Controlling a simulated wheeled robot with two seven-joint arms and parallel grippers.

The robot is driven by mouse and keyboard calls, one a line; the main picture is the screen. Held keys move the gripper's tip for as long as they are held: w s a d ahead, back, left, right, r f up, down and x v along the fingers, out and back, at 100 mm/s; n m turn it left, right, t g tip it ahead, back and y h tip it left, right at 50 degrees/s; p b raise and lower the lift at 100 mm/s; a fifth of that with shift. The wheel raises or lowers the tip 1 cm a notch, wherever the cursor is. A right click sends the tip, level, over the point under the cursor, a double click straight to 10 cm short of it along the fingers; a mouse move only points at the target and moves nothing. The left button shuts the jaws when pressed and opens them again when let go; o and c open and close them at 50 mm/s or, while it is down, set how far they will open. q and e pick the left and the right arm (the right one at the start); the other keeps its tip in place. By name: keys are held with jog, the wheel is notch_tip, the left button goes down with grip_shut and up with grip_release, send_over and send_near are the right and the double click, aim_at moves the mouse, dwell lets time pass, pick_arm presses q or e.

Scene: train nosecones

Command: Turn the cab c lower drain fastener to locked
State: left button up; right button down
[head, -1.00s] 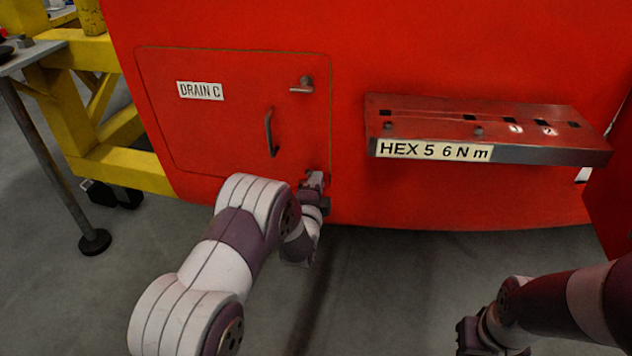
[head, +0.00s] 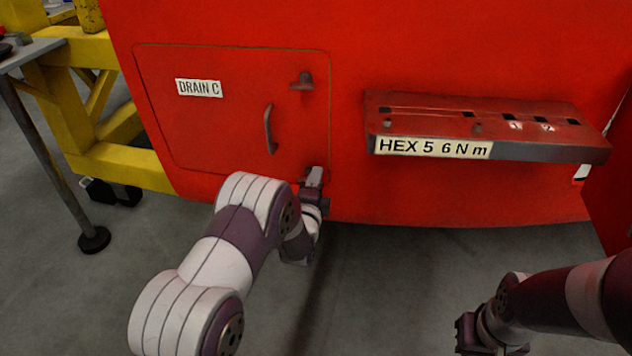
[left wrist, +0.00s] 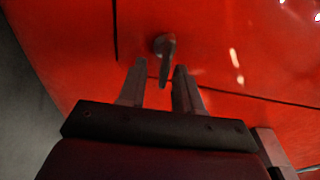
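The red hatch labelled DRAIN C (head: 215,130) is closed in the head view. The lower drain fastener (left wrist: 165,50) shows in the left wrist view as a dark round knob with a short lever pointing down in the picture. My left gripper (head: 314,175) is at the hatch's lower right corner and largely hides this fastener in the head view. In the left wrist view, its two fingers (left wrist: 160,82) are apart, with the lever's tip between them, closer to the right finger. My right gripper (head: 468,335) hangs low at the right; its fingers are not clear.
The upper fastener (head: 302,82) has its lever pointing left. A dark handle (head: 270,130) stands out from the hatch. A red tool shelf (head: 485,120) labelled HEX 5 6 N m juts out to the right. A yellow frame (head: 120,165) stands at the left.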

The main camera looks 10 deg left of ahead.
pick_arm(q)
jog(key=shift+s+r, duration=0.1)
jog(key=shift+s, duration=0.3)
jog(key=s+p, duration=0.3)
jog(key=s, duration=0.9)
jog(key=shift+d, duration=0.25)
jog(key=shift+w, duration=0.1)
